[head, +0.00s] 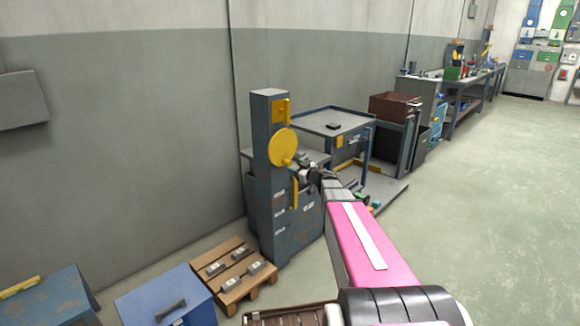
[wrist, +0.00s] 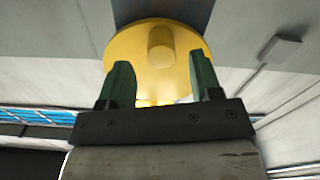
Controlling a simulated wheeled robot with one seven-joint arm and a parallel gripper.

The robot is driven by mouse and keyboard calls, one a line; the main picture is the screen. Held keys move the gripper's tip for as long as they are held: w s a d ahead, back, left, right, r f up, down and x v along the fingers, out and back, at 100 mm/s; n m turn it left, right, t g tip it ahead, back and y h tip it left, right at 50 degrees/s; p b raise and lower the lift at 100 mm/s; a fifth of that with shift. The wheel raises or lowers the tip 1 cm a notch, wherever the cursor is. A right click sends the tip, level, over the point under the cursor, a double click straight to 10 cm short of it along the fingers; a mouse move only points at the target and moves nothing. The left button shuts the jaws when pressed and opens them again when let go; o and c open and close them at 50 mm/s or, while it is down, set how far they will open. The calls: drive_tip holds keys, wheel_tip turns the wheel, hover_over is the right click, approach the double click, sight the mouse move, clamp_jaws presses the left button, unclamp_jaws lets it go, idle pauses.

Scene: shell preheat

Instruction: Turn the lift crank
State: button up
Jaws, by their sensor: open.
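The lift crank shows as a yellow disc (head: 281,144) on the front of a tall blue-grey column (head: 265,182). In the wrist view the yellow disc (wrist: 125,46) fills the upper middle, and a round yellow knob (wrist: 161,43) sticks out from its face. My gripper (head: 308,168) is at the lower right of the disc in the head view. In the wrist view its two green fingers (wrist: 160,63) are spread apart and point at the disc, one on each side of the knob's line. Nothing is held between them. Whether a finger touches the disc cannot be told.
A pallet (head: 232,277) with several grey metal parts lies on the floor left of the column. A blue box (head: 165,298) stands in front left. A grey-topped cart (head: 335,122) stands behind right. Open green floor (head: 480,190) lies to the right.

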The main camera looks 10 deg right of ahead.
drive_tip(key=v, duration=0.6)
drive_tip(key=s+a+f+m+g+h, duration=0.1)
drive_tip(key=s+a+f+m+g, duration=0.1)
drive_tip(key=s+a+f+g, duration=0.5)
drive_tip(key=s+a+f+m+g+h, duration=0.1)
drive_tip(key=s+a+f+g, duration=0.25)
drive_tip(key=s, duration=0.55)
drive_tip(key=s+d+f+m+g+h, duration=0.2)
drive_tip(key=s+m+h, duration=0.1)
drive_tip(key=s, duration=0.3)
drive_tip(key=s+d+f+m+g+h, duration=0.2)
drive_tip(key=s+f+m+h, duration=0.1)
drive_tip(key=s, duration=0.4)
drive_tip(key=m+h, duration=0.1)
drive_tip(key=h, duration=0.1)
drive_tip(key=shift+d+h, duration=0.25)
drive_tip(key=shift+h, duration=0.05)
drive_tip(key=shift+s+f, duration=0.1)
drive_tip(key=shift+f, duration=0.05)
drive_tip(key=shift+c, duration=0.3)
